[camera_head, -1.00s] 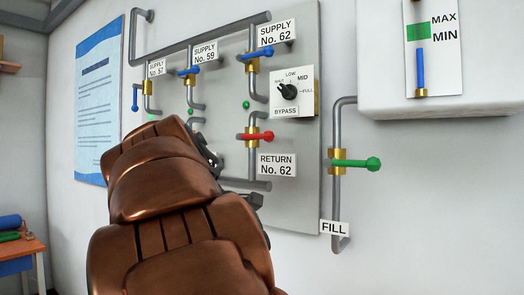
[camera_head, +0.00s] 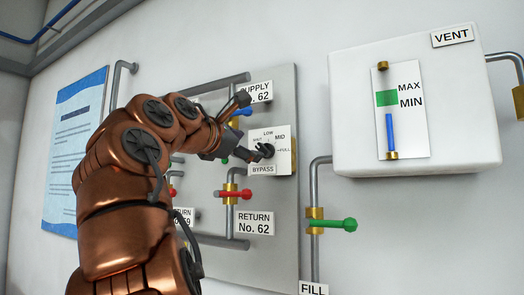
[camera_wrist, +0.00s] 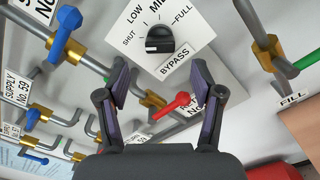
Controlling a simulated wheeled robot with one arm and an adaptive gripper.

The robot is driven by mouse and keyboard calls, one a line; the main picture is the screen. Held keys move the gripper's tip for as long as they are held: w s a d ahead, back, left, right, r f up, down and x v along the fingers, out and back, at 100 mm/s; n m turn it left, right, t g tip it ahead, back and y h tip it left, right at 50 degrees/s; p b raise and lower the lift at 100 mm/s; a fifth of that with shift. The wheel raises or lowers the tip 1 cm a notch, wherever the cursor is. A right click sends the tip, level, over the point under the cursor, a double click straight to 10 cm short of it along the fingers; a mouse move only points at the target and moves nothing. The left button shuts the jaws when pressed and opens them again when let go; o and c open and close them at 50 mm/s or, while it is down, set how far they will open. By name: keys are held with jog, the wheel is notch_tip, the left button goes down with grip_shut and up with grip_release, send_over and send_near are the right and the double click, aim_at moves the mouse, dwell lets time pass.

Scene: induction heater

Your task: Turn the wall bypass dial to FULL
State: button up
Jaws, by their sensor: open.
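The bypass dial is a black knob (camera_head: 265,150) on a white plate (camera_head: 285,140) marked SHUT, LOW, MID and FULL. It also shows in the wrist view (camera_wrist: 158,40), its grip bar lying toward the SHUT side. My gripper (camera_wrist: 159,78) is open and empty. Its two fingers are spread wide, and the dial shows beyond and between their tips in the wrist view, apart from both. In the head view my gripper is at the plate's left side, partly hidden by my arm.
A blue supply handle (camera_wrist: 66,30) is left of the dial and a red return handle (camera_head: 236,194) below it. A green fill handle (camera_head: 335,224) and a white tank (camera_head: 450,130) are at the right. The panel (camera_head: 285,210) has bare room below the plate's right side.

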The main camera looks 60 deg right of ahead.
aim_at(260, 150)
jog(key=shift+w+d+p, duration=0.15)
jog(key=shift+d+p, duration=0.2)
jog(key=shift+d, duration=3.5)
jog(key=shift+c, duration=0.2)
jog(key=c, duration=1.1)
